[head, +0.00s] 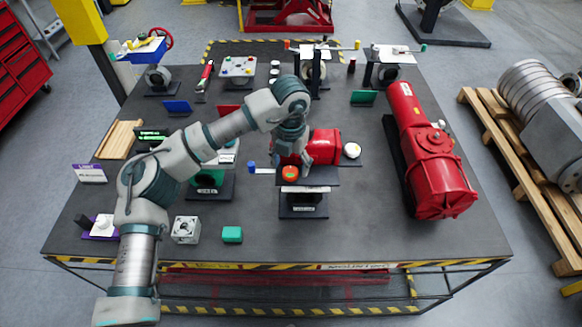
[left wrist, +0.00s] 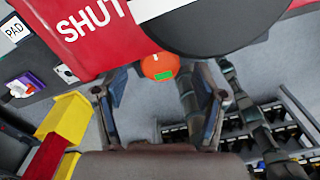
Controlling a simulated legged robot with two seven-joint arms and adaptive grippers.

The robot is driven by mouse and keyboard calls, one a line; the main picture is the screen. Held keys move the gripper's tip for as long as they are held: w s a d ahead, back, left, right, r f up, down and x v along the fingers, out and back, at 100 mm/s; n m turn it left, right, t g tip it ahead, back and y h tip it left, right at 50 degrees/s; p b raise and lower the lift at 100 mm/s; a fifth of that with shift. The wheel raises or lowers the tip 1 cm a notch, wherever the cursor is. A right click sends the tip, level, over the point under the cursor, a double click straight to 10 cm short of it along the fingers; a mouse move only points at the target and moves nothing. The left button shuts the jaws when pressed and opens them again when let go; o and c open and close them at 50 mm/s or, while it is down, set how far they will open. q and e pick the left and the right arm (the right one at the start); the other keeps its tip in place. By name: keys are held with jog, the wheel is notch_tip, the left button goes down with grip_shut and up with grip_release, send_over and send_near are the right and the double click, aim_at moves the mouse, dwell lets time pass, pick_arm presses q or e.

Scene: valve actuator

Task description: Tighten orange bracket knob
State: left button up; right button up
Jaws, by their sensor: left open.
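The orange knob (head: 290,173) sits at the front of a red valve actuator (head: 322,148) on a dark stand near the middle of the table. In the left wrist view the orange knob (left wrist: 157,66) shows a green mark on its face, below a red panel (left wrist: 75,35) lettered "SHUT" and beside a dark round part. My left gripper (head: 290,158) reaches down just behind and above the knob in the head view. Its two fingers (left wrist: 158,100) are apart and empty, with the knob ahead between them; contact is not visible. My right gripper is not in view.
A large red cylinder actuator (head: 430,160) lies on the table's right side. A grey block (head: 186,230) and a green block (head: 232,234) stand near the front edge. A green-topped stand (head: 207,180) is beside my left arm. The front right table surface is clear.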

aim_at(291, 171)
pick_arm(q)
notch_tip(291, 171, up, 10)
dwell(0.3)
jog(key=shift+d, duration=0.1)
dwell(0.3)
